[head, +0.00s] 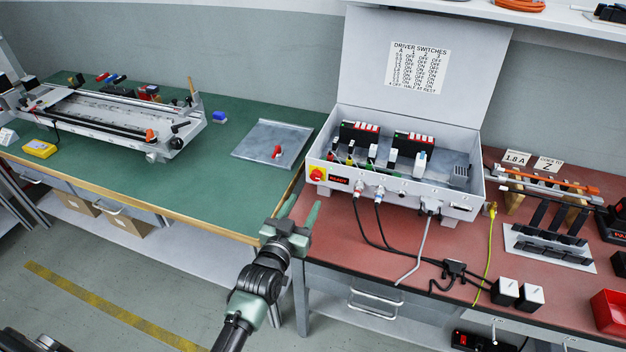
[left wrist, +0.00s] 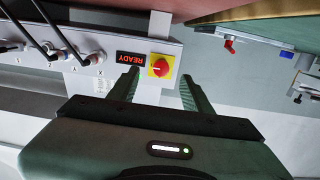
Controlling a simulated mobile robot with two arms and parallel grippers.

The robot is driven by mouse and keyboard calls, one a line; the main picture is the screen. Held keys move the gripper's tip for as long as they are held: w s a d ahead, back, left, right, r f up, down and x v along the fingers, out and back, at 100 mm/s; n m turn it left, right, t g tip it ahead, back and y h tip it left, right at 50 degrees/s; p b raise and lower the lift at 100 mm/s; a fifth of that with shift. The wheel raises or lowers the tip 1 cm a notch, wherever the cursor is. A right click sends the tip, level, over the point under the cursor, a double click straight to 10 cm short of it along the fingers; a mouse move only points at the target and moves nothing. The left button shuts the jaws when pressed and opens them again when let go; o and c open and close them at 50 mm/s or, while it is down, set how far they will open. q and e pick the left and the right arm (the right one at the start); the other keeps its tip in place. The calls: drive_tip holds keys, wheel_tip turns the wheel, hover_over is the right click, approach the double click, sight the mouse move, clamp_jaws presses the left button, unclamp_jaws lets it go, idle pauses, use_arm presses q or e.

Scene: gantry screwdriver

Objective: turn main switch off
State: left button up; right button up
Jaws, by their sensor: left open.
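The main switch (head: 317,174) is a red knob on a yellow square plate at the left end of the grey control box's front (head: 400,197). It sits beside a black display reading READY (head: 339,180). In the left wrist view the switch (left wrist: 160,67) shows ahead of and between the fingertips, and the display (left wrist: 132,58) is next to it. My left gripper (head: 299,208) is open and empty, below and in front of the switch, apart from it in the head view. It also shows in the left wrist view (left wrist: 158,82). My right gripper is not in view.
The box's lid stands open with a switch chart (head: 418,68). Cables (head: 383,240) hang from its front onto the red bench (head: 345,245). A tray (head: 272,144) lies on the green bench at left. A red bin (head: 608,311) stands at right.

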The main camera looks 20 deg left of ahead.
sight(315, 177)
use_arm(q)
drive_tip(key=shift+t, duration=0.3)
drive_tip(key=w, duration=0.5)
drive_tip(key=w+r, duration=0.1)
drive_tip(key=w, duration=0.2)
drive_tip(key=shift+w, duration=0.3)
clamp_jaws()
